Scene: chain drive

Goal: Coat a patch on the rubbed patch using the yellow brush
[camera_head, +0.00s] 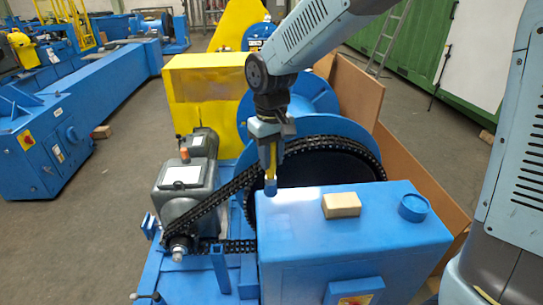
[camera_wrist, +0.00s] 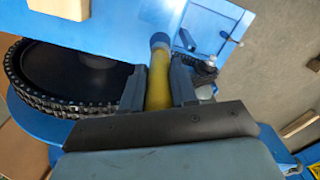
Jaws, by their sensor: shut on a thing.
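My gripper (camera_head: 271,150) is shut on the yellow brush (camera_head: 272,165), which points downward with a blue end. The brush's blue end is at the back left edge of the blue box top (camera_head: 375,240); I cannot tell whether it touches. In the wrist view, the yellow handle (camera_wrist: 158,88) lies between the two fingers of my gripper (camera_wrist: 160,80), its blue-grey end reaching over the blue surface (camera_wrist: 110,30). A paler area (camera_head: 305,196) shows on the box top right of the brush; I cannot tell whether it is the rubbed patch or glare.
A tan block (camera_head: 341,205) and a round blue container (camera_head: 413,207) are on the box top. A black chain (camera_head: 215,200) runs around the large wheel behind the box to a small sprocket by the grey motor (camera_head: 187,185). A yellow guard (camera_head: 205,105) stands behind.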

